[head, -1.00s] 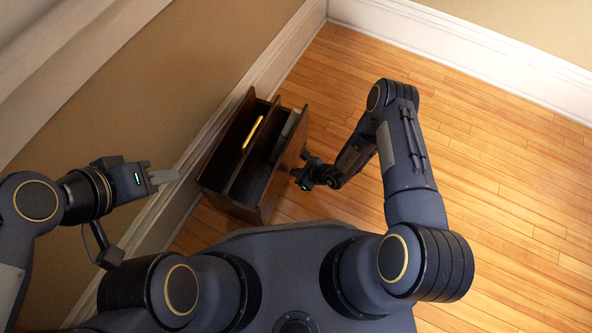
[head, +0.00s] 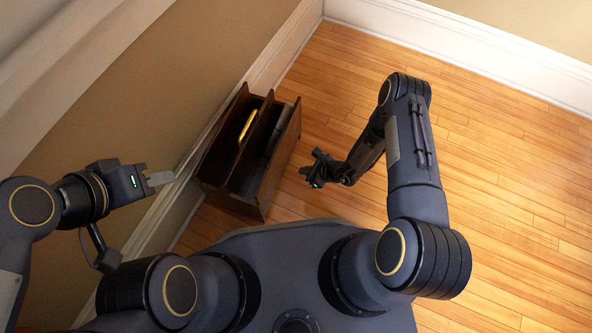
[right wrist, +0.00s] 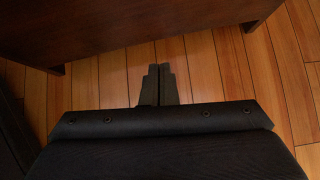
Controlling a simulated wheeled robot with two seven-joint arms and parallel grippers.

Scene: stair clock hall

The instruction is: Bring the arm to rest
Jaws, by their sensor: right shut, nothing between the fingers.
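My right gripper (head: 313,170) hangs over the floor to the right of a dark wooden holder (head: 259,201), with a visible gap between them. In the right wrist view its two fingers (right wrist: 160,84) are together with nothing between them, and the side of the holder (right wrist: 120,25) is across the top. My left gripper (head: 158,178) is held out at the left, near the wall. Its fingers are too small and edge-on to tell whether they are open.
The holder stands by the left wall's white baseboard (head: 292,50). It has a divider, a gold handle (head: 248,125) and a dark grey item (head: 279,127) in its right compartment. Wooden floor (head: 500,170) is clear to the right.

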